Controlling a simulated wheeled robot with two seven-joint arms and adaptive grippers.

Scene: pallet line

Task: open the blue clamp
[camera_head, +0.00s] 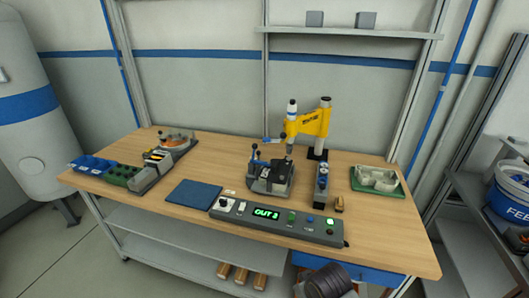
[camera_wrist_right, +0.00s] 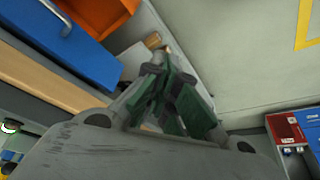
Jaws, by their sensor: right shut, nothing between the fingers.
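A dark fixture (camera_head: 270,179) with upright black-knobbed levers stands at the middle of the wooden workbench (camera_head: 185,208). A small blue part (camera_head: 262,163) shows on it, perhaps the blue clamp; at this size I cannot tell whether it is open or shut. My right gripper (camera_wrist_right: 167,62) shows in the right wrist view, its green-padded fingers together and empty. It is away from the fixture, beside the bench's edge and a blue drawer front (camera_wrist_right: 60,28). My left gripper is not in view.
A yellow press (camera_head: 309,124) stands behind the fixture. A grey control panel (camera_head: 275,222) with a green display lies in front. The bench's front right is clear.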

